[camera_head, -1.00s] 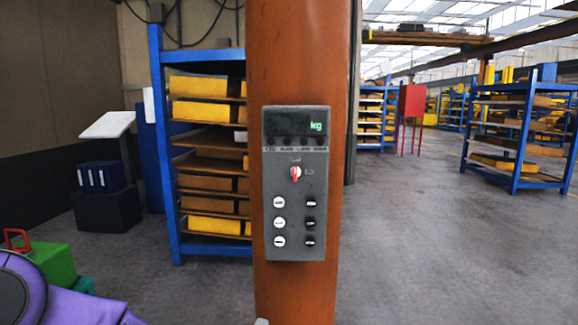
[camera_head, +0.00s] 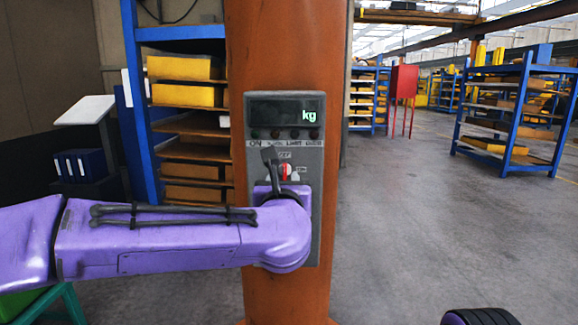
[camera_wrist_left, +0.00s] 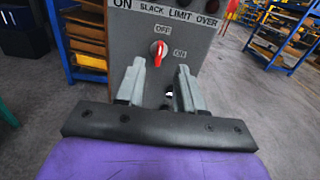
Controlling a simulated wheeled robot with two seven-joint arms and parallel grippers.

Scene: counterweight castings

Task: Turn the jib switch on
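The jib switch (camera_head: 286,171) is a red and white rotary knob on the grey control box. It also shows in the left wrist view (camera_wrist_left: 158,50), with OFF printed above it and ON at its lower right. The knob stands nearly upright, towards OFF. My left gripper (camera_wrist_left: 160,84) is open; its two grey fingers are apart, with nothing between them. They are just below the switch in the wrist view and seem apart from it. In the head view my left gripper (camera_head: 281,172) is in front of the box, and my arm hides the lower buttons.
The control box (camera_head: 239,160), with a display reading "kg", is mounted on an orange column (camera_head: 285,50). Blue shelving (camera_head: 143,120) stands behind it on the left. A red cabinet (camera_head: 403,86) and another blue rack (camera_head: 520,110) are farther right, with open floor between.

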